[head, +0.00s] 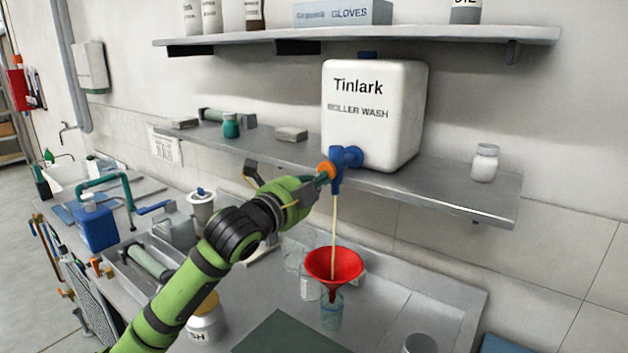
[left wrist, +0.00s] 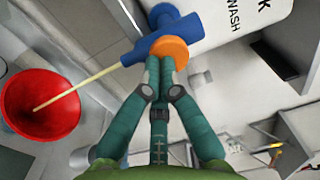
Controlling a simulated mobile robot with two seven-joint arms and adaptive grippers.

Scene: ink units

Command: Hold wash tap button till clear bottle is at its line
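The blue wash tap (head: 337,172) sticks out from the white Tinlark roller wash container (head: 374,113). Its orange button (head: 326,170) faces my left gripper (head: 316,179). In the left wrist view, the closed fingertips (left wrist: 160,66) press against or touch the orange button (left wrist: 170,48). A thin pale stream falls from the tap into the red funnel (head: 334,264), which also shows in the left wrist view (left wrist: 42,92). The funnel sits in the clear bottle (head: 331,314) on the bench. The bottle's line and its liquid level are too small to tell. My right gripper is out of view.
The container stands on a metal shelf (head: 455,196) with a white jar (head: 485,163) at right. Other clear glassware stands just left of the bottle. A dark green mat (head: 280,335) lies in front. A sink and blue can (head: 96,227) are at left.

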